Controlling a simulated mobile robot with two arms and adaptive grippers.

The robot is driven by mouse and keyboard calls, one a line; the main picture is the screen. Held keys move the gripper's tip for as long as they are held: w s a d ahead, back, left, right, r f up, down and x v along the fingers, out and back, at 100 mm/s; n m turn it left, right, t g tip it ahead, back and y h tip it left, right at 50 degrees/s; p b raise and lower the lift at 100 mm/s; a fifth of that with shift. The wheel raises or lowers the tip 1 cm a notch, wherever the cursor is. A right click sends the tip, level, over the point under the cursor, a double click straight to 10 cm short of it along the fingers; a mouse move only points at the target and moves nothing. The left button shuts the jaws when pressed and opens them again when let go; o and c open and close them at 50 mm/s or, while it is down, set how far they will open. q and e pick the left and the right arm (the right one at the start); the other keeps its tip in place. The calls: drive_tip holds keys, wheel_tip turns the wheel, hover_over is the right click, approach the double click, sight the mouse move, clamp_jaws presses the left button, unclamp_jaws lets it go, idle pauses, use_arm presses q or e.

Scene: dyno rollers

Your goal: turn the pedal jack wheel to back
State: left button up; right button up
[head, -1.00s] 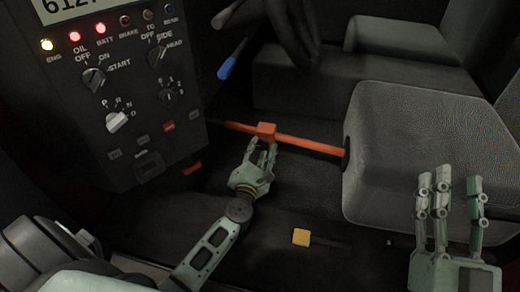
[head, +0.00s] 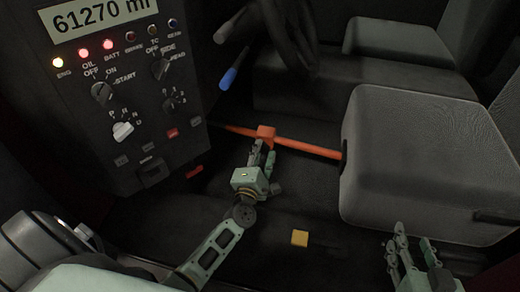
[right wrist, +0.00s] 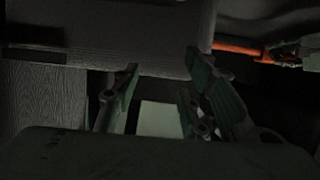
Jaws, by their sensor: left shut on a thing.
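An orange bar (head: 305,147) runs across the dark space between the console and the grey seat. An orange block (head: 265,132) sits on the bar; I take this to be the pedal jack wheel, but its shape is partly covered. My left gripper (head: 262,156) is shut on the block's near side, and its fingers hide part of it. My right gripper (head: 405,248) is low at the right, below the seat and apart from the bar. In the right wrist view its fingers (right wrist: 160,78) are spread and empty. The bar shows there at the upper right (right wrist: 236,46).
The dark console (head: 120,100) with lit lamps and knobs stands at the left. The grey seat (head: 425,155) is at the right. A blue-tipped lever (head: 228,78) hangs above the bar. A yellow block (head: 300,237) lies on the otherwise open floor in front.

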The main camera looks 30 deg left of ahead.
use_arm(q)
drive_tip(key=m+p, duration=0.1)
drive_tip(key=m, duration=0.1)
drive_tip(key=m+p, duration=0.1)
drive_tip(key=shift+w+d+r+m, duration=0.1)
drive_tip(key=shift+r+m, duration=0.25)
drive_tip(key=shift+m, duration=0.05)
drive_tip(key=m+p, duration=0.2)
drive_tip(key=m, duration=0.1)
drive_tip(key=shift+d+m, duration=0.1)
drive_tip(key=shift+m, duration=0.2)
drive_tip(key=m+p, duration=0.1)
drive_tip(key=m, duration=0.2)
drive_tip(key=shift+d+f+m, duration=0.1)
drive_tip(key=shift+m, duration=0.3)
drive_tip(key=shift+d+f+m+p, duration=0.15)
drive_tip(key=shift+m+p, duration=0.3)
drive_tip(key=shift+m, duration=0.35)
use_arm(e)
drive_tip(key=s+d+f+g+h, duration=0.1)
drive_tip(key=s+d+f+g, duration=0.1)
drive_tip(key=s+f+g, duration=0.3)
drive_tip(key=s+d+f+g+h, duration=0.1)
drive_tip(key=s+d+f+g, duration=0.2)
drive_tip(key=s, duration=0.7)
drive_tip(key=shift+s+d+f+m+g+h, duration=0.15)
drive_tip(key=shift+d+f+m+g+h, duration=0.15)
drive_tip(key=shift+f+g, duration=0.9)
drive_tip(key=shift+a+f, duration=0.1)
drive_tip(key=shift+f, duration=0.15)
